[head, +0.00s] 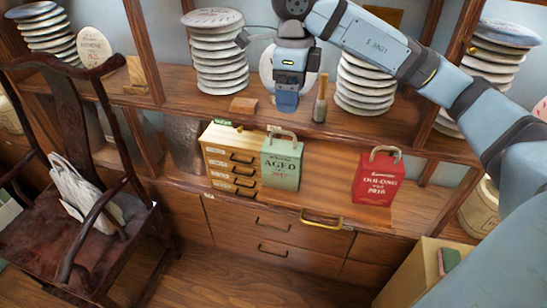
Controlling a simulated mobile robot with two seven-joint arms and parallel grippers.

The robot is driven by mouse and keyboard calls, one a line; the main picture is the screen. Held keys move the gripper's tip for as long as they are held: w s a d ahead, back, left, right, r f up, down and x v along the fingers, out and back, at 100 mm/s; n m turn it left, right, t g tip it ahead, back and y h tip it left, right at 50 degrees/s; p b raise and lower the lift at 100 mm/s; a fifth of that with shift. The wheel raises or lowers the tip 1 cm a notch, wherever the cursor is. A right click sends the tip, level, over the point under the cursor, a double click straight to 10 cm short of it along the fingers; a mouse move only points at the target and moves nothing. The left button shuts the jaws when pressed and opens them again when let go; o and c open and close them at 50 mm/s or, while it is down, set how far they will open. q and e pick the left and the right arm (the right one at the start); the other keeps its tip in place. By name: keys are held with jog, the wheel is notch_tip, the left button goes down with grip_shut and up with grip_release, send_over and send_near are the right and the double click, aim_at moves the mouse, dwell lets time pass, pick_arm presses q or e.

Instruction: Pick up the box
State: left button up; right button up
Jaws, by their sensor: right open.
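Several box-like things are in view. A pale green box-shaped bag (281,167) marked AGED 2017 stands upright on the wooden counter, its handle up. A red one (378,178) marked 2016 stands upright to its right. A small wooden drawer box (231,151) stands left of the green one. A tan box (407,275) is at the bottom right. My right gripper (286,101) hangs pointing down at shelf height, above the green bag in the picture. It is open, and nothing shows between its fingers. My left gripper is out of view.
A dark chair (75,190) holding a white bag (82,192) stands left. The counter between the green and red bags is clear.

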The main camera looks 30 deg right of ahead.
aim_at(292, 148)
jog(key=f, duration=0.3)
jog(key=shift+s+f, duration=0.25)
jog(key=shift+s, duration=0.05)
notch_tip(292, 148, down, 4)
jog(key=shift+w+r+b, duration=0.1)
jog(key=shift+b, duration=0.2)
jog(key=shift+f, duration=0.5)
jog(key=f, duration=0.4)
jog(key=shift+s+f, duration=0.2)
jog(key=shift+s, duration=0.15)
jog(key=shift+f, duration=0.3)
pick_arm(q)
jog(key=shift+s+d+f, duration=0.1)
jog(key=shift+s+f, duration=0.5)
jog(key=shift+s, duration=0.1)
pick_arm(e)
jog(key=shift+r, duration=0.1)
jog(key=c, duration=1.3)
